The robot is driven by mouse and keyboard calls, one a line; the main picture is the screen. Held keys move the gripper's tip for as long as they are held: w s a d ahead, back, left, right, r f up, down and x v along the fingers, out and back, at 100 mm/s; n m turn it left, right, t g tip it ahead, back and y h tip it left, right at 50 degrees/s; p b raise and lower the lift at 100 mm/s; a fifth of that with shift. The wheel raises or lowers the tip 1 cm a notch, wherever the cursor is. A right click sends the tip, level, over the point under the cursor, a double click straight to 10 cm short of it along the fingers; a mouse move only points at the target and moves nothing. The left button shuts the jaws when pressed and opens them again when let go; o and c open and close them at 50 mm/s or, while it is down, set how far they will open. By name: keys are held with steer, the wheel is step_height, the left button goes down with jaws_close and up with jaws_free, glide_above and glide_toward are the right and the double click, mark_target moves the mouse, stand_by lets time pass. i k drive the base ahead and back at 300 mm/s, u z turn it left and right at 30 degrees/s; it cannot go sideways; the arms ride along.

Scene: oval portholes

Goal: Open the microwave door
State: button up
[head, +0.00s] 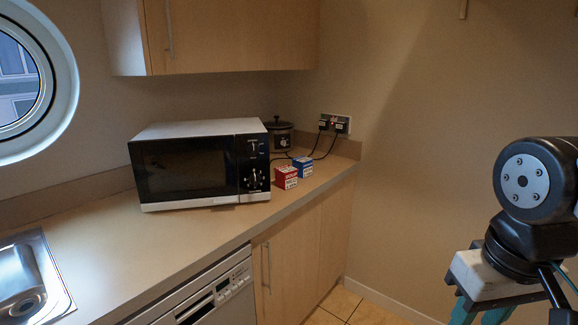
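The microwave (199,163) stands on the wooden counter against the back wall. It has a white top and a dark front, with knobs on the right of its front. Its door (185,167) looks shut. My gripper (482,309) is at the lower right, well apart from the microwave and off the counter. Its teal fingers point down and are cut off by the bottom edge, so their tips are hidden.
A red box (286,177) and a blue box (303,167) stand right of the microwave. A dark pot (280,137) and a wall socket (334,124) with cables are behind. A sink (32,277) is at left. A cupboard (230,35) hangs above. The counter before the microwave is clear.

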mark_target(181, 172)
steer(key=i, duration=1.25)
steer(key=z, duration=1.35)
steer(key=i, duration=0.6)
steer(key=u, duration=1.85)
